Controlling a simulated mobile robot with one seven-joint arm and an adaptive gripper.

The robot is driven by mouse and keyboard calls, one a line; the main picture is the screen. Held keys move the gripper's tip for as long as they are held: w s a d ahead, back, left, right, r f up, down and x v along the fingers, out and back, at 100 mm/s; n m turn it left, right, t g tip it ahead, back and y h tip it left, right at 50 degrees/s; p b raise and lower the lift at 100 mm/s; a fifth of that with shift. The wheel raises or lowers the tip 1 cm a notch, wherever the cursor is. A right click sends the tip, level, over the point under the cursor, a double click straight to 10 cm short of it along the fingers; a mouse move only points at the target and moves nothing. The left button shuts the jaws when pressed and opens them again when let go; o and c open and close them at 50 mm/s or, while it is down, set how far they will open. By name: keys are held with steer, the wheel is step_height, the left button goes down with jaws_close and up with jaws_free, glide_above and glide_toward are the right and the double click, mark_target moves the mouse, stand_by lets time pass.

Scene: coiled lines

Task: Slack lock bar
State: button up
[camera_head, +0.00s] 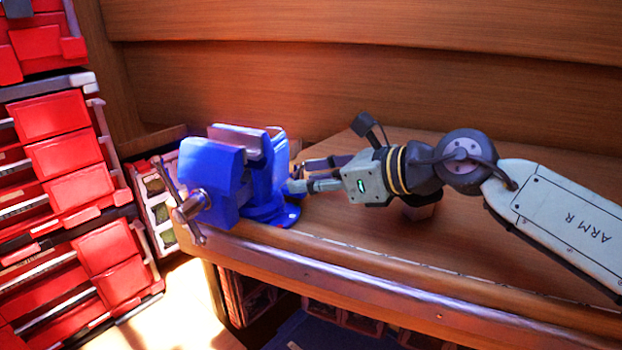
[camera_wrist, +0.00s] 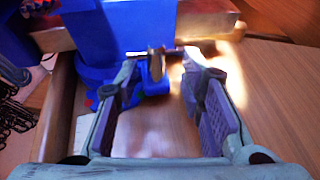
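A blue bench vise (camera_head: 212,170) stands at the left end of the wooden bench, with a metal screw and cross handle (camera_head: 190,207) on its front. In the wrist view, the blue vise body (camera_wrist: 120,25) fills the top. A small lug with a metallic bar-like end (camera_wrist: 155,63) juts from its lower side; it may be the lock bar. My gripper (camera_head: 302,175) is at the vise's right side, low by its base. In the wrist view, my gripper (camera_wrist: 157,72) is open, with the small bar end between the fingertips. I cannot tell whether a finger touches it.
Red drawer bins (camera_head: 70,150) fill the left side. A wooden wall (camera_head: 350,60) rises behind the bench (camera_head: 480,250). The bench has a metal-trimmed front edge (camera_head: 400,290). The bench top right of the vise is mostly clear, beneath my arm.

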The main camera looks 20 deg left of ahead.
steer(key=shift+s+a+f, duration=0.15)
steer(key=shift+s+f, duration=0.05)
steer(key=shift+s, duration=0.1)
jaws_close()
steer(key=shift+a+g, duration=0.1)
steer(key=shift+g, duration=0.3)
steer(key=shift+w+n+g+b, duration=0.1)
steer(key=shift+n+g+b, duration=0.25)
steer(key=shift+n+g, duration=0.4)
steer(key=shift+o, duration=2.1)
jaws_free()
steer(key=shift+r, duration=0.15)
steer(key=o, duration=0.3)
steer(key=shift+t, duration=0.25)
steer(key=shift+d+r, duration=0.1)
steer(key=shift+d, duration=0.1)
